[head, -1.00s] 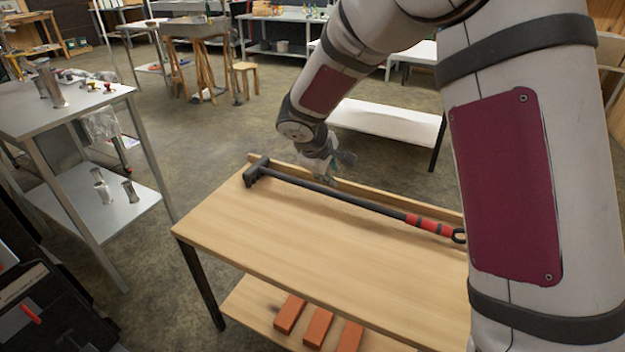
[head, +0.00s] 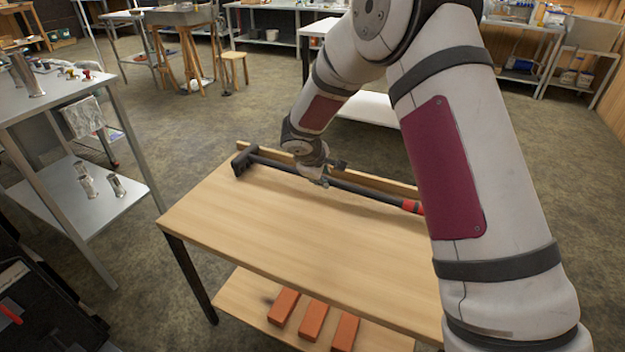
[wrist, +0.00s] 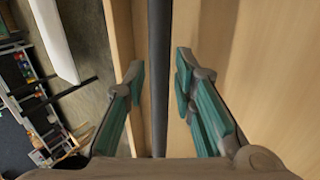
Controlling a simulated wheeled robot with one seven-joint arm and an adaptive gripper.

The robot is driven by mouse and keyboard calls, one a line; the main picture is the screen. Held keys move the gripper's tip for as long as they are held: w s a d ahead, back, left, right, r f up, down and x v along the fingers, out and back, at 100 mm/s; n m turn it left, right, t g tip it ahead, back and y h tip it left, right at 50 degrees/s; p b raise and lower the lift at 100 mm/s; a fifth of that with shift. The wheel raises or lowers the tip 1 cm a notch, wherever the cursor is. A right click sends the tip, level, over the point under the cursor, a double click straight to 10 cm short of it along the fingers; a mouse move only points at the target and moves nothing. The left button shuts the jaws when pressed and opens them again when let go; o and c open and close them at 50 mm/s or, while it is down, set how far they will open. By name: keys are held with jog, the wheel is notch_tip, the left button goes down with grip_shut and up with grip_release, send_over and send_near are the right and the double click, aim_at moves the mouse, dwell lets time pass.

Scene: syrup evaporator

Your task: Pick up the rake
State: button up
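The rake (head: 357,189) lies along the back of a wooden table (head: 262,226), with its dark head (head: 245,160) at the left and a red grip at the right. My arm hides the right end of the rake. My gripper (head: 325,180) is over the dark handle, a little right of the head. In the wrist view my gripper (wrist: 157,85) is open, with its green finger pads on either side of the handle (wrist: 159,70). A gap shows on both sides of the handle, and I cannot tell how far above it the fingers are.
A raised wooden lip (head: 382,183) runs along the table's back edge, close behind the handle. Several orange bricks (head: 313,320) lie on the lower shelf. A metal table (head: 62,95) with cups stands at the left. The table's front half is clear.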

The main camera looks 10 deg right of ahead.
jog(key=b+x, duration=0.1)
jog(key=x, duration=0.3)
jog(key=shift+d+f, duration=0.25)
grip_shut()
jog(key=shift+r, duration=0.15)
